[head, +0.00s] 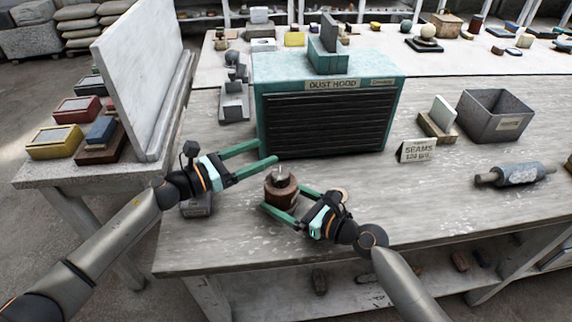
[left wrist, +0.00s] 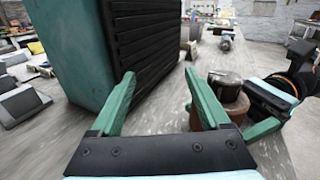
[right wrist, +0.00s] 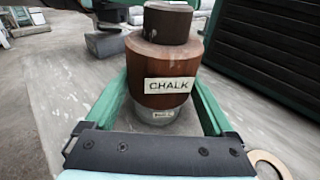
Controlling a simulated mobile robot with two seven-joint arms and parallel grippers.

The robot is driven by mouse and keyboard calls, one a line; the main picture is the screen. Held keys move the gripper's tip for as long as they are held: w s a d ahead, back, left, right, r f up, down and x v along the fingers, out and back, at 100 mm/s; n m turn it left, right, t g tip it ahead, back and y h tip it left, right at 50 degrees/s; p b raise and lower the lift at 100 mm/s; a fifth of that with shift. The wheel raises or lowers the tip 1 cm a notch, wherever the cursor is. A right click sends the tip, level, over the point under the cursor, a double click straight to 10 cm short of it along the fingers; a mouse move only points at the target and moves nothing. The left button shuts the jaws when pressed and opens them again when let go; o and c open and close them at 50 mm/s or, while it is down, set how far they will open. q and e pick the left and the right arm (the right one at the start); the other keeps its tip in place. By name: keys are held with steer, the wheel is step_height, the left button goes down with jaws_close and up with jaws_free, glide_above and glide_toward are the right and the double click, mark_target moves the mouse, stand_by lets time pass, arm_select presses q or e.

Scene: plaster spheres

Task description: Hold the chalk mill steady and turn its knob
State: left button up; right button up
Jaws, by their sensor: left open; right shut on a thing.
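The chalk mill (head: 281,190) is a brown upright cylinder with a darker, narrower knob on top, standing near the table's front edge. In the right wrist view the mill (right wrist: 160,62) shows its CHALK label, a pale lower part and the dark knob (right wrist: 170,24). My right gripper (head: 284,207) is shut on the mill's lower body, one finger on each side. My left gripper (head: 266,153) is open and empty, above and just behind the mill. In the left wrist view the mill (left wrist: 208,118) lies beside the right finger, outside the jaws (left wrist: 160,74).
A teal dust hood (head: 327,115) with a dark slatted front stands close behind the left gripper. A SEAMS card (head: 417,151), a grey bin (head: 494,115) and a roller (head: 520,174) are to the right.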

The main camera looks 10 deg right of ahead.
mark_target(285, 169)
arm_select(q)
step_height(285, 169, up, 4)
steer(key=s+r+n+t+y, duration=0.1)
steer(key=s+n+t, duration=0.1)
steer(key=n+t, duration=0.25)
steer(key=s+f+n+t+y, duration=0.25)
steer(key=s+f+y, duration=0.3)
steer(key=s, duration=0.65)
steer(key=shift+m+t+y, duration=0.25)
steer(key=shift+m+t, duration=0.15)
steer(key=shift+m, duration=0.1)
steer(key=x, duration=1.1)
steer(key=shift+w+d, duration=0.25)
steer(key=shift+d, duration=0.05)
steer(key=shift+c, duration=0.2)
jaws_close()
